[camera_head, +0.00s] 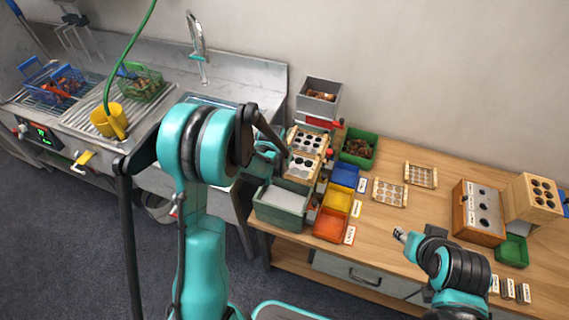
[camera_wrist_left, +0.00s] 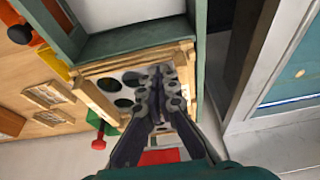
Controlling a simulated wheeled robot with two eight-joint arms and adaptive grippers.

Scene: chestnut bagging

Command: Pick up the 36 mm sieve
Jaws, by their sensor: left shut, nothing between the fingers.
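A wooden-framed sieve with large dark holes sits in a stand at the left end of the table; its frame shows in the left wrist view (camera_wrist_left: 95,95) and in the head view (camera_head: 303,172). I cannot read its size. My left gripper (camera_wrist_left: 158,90) is over its holed plate, fingers together and empty; whether they touch it I cannot tell. In the head view my left gripper (camera_head: 284,158) is partly hidden by my arm. Two loose wooden sieves, one nearer (camera_head: 390,193) and one farther (camera_head: 420,176), lie mid-table. My right gripper (camera_head: 400,233) is low over the table front, its fingers too small to judge.
A grey hopper (camera_head: 318,98) stands behind the sieve stand. A green bin (camera_head: 281,205) is in front. Blue (camera_head: 344,178), yellow (camera_head: 338,199) and orange (camera_head: 330,225) trays stand beside it. A wooden box with holes (camera_head: 479,212) is at right. The sink (camera_head: 215,100) lies left.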

